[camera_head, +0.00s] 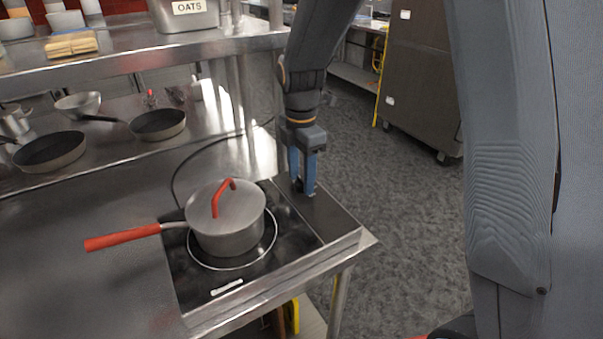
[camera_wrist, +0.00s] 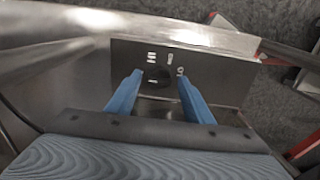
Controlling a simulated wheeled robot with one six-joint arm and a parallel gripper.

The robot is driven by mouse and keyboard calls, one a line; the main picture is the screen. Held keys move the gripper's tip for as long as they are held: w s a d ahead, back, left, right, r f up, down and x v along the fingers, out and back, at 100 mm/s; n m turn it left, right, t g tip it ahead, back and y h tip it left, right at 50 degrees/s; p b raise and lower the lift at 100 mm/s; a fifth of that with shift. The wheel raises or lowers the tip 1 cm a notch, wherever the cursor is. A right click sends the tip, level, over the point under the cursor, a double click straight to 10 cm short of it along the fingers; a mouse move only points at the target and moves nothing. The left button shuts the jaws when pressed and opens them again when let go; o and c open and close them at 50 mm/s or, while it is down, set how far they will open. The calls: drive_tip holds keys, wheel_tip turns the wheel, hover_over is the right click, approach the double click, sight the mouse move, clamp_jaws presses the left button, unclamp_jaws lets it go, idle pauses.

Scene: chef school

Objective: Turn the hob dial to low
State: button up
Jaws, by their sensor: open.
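The hob dial (camera_wrist: 158,75) is a small dark round knob on the dark control panel (camera_wrist: 215,78), with white markings around it that are too small to read surely. My gripper (camera_wrist: 160,77) is open, its two blue fingers on either side of the dial in the wrist view. I cannot tell whether they touch it. In the head view my gripper (camera_head: 303,185) points down at the panel (camera_head: 330,218) to the right of the hob, and its fingers mostly hide the dial. The dial's setting is not clear.
A lidded pot (camera_head: 228,225) with a red handle stands on the black hob (camera_head: 300,228), left of my gripper. A steel shelf (camera_head: 150,55) rises behind, with pans (camera_head: 158,125) below it. The counter's right edge is close, with open floor beyond.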

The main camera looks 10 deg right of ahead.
drive_tip(key=shift+f, duration=0.1)
drive_tip(key=c, duration=1)
drive_tip(key=shift+c, duration=0.2)
